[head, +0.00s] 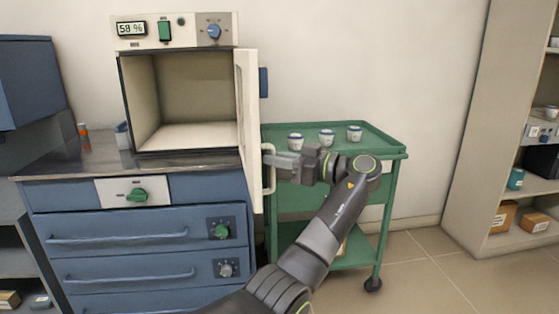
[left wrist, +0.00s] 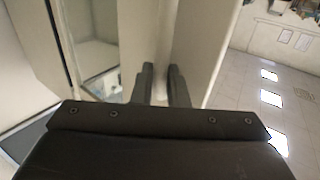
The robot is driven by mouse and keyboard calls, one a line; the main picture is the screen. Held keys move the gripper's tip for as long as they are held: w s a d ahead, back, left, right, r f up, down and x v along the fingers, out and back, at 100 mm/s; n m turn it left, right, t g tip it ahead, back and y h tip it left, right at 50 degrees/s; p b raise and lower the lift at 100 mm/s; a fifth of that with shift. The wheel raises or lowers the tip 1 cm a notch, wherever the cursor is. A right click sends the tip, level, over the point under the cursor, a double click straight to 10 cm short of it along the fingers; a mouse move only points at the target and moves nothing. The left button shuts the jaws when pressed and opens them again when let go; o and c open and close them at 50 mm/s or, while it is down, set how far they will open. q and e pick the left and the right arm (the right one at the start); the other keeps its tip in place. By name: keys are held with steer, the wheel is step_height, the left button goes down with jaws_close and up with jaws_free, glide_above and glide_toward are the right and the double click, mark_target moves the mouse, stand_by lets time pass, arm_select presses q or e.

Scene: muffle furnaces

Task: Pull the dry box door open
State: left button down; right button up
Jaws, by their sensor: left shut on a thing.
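The dry box (head: 184,100) is a cream cabinet with a display and a blue knob, standing on the steel worktop. Its door (head: 246,110) stands wide open on the right side, swung out toward me and seen nearly edge-on, so the empty cream interior shows. A pale upright handle (head: 268,181) is on the door's outer face. My left gripper (head: 270,160) reaches in from the right and is shut on the handle. In the left wrist view its two dark fingers (left wrist: 162,84) are on either side of the pale handle bar. My right gripper is not in view.
A green cart (head: 390,150) with several small white cups stands right of the door, behind my left arm. Blue drawers (head: 150,238) with knobs are below the worktop. Open shelves (head: 475,170) stand at far right. The floor between cart and shelves is clear.

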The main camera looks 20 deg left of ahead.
arm_select(q)
steer(key=shift+w+a+f, duration=0.1)
steer(key=shift+w+a, duration=0.05)
steer(key=shift+a, duration=0.2)
steer(key=c, duration=1.8)
jaws_free()
steer(key=o, duration=0.4)
steer(key=shift+w+a+f, duration=0.35)
steer(key=shift+a+f, duration=0.05)
steer(key=shift+c, duration=0.2)
steer(key=shift+s+d, duration=0.1)
steer(key=shift+d, duration=0.05)
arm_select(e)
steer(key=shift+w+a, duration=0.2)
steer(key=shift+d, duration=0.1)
